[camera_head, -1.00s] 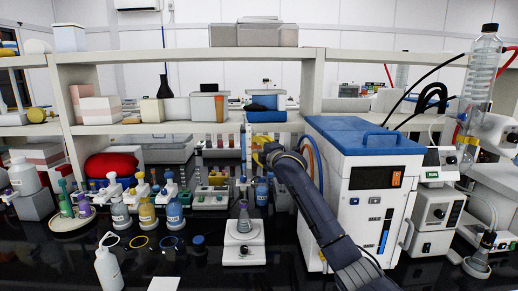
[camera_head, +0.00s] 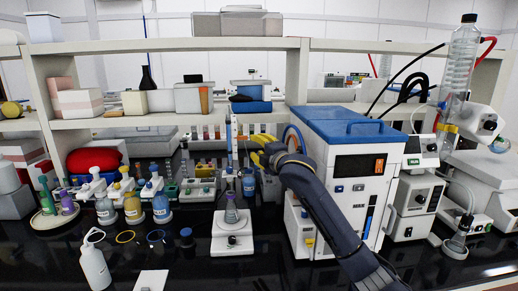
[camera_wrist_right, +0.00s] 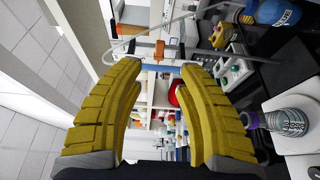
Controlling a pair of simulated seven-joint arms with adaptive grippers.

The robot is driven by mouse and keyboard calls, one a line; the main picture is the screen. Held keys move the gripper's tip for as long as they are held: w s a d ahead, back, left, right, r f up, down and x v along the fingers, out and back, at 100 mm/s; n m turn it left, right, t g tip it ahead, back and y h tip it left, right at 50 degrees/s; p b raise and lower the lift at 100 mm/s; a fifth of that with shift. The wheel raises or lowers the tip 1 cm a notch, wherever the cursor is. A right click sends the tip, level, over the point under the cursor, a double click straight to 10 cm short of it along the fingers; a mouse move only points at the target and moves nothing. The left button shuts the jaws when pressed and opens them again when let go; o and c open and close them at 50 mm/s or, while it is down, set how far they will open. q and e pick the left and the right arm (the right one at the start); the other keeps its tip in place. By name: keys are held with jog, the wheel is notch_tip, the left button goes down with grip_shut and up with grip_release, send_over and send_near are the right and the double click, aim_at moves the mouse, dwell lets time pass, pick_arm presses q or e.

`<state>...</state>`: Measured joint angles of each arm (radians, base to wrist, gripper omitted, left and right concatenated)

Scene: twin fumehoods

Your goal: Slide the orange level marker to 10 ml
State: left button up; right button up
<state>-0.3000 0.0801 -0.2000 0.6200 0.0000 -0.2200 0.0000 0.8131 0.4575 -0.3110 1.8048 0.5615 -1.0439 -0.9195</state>
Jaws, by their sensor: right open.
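A tall, thin graduated column (camera_head: 229,142) stands upright behind the white balance-like unit in the head view. My right gripper (camera_head: 255,148) is just right of this column, apart from it in the picture, with its yellow fingers spread open and empty. In the right wrist view, the open fingers (camera_wrist_right: 151,68) frame a small orange piece (camera_wrist_right: 158,48) beyond the tips, which looks like the level marker. Its reading on the scale is too small to tell. I cannot make out the marker in the head view. My left gripper is not in view.
A white unit (camera_head: 232,234) with a small flask (camera_head: 231,210) stands in front of the column. A blue-topped machine (camera_head: 345,175) is right of my gripper. A blue-capped bottle (camera_head: 249,185) stands below it. Shelves (camera_head: 180,122) are behind; dark bench at front left is partly clear.

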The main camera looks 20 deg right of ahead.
jog(key=shift+s+d, duration=0.1)
jog(key=shift+s, duration=0.4)
